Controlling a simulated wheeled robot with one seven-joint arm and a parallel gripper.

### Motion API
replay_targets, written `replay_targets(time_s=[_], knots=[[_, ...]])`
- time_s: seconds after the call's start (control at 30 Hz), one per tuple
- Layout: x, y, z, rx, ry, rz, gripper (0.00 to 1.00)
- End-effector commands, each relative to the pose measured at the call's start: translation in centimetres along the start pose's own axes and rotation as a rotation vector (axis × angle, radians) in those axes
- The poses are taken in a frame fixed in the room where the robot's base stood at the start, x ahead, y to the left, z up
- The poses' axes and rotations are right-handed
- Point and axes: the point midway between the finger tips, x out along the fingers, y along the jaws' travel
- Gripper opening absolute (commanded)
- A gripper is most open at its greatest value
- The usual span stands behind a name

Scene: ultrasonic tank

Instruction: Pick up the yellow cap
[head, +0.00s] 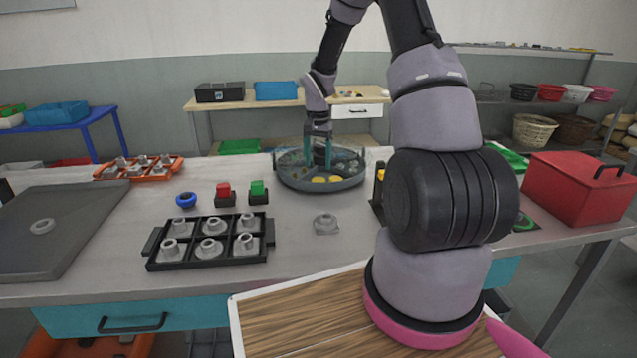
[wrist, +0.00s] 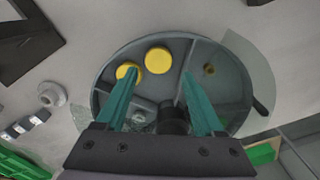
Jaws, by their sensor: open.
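Two yellow caps lie inside a round dark grey tank (head: 352,184) with divider walls. In the wrist view one yellow cap (wrist: 158,60) lies clear between the lines of the fingers, and the other yellow cap (wrist: 127,70) is partly covered by the left finger. In the head view yellow shows low in the tank (head: 320,179). My gripper (head: 318,160) points down into the tank with its teal fingers apart and nothing between them. In the wrist view my gripper (wrist: 168,75) is open over the tank (wrist: 225,60), short of the caps.
A small brass-coloured part (wrist: 209,69) lies in another compartment. A black tray of grey fittings (head: 208,262), a loose fitting (head: 326,224), red (head: 225,194) and green (head: 258,192) buttons, and a red box (head: 575,190) stand on the table. The tank's wall and dividers surround the caps.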

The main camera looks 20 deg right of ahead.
Motion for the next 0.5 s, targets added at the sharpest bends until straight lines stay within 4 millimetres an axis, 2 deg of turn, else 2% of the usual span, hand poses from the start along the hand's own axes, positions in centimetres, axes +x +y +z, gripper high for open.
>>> replay_targets(time_s=[0.17,0.4,0.5], knots=[[1.4,0.1,0.0,0.001,-0.002,0.001,0.7],[4.9,0.3,0.0,0.0,-0.002,0.001,0.7],[5.6,0.2,0.0,0.0,-0.001,0.0,0.7]])
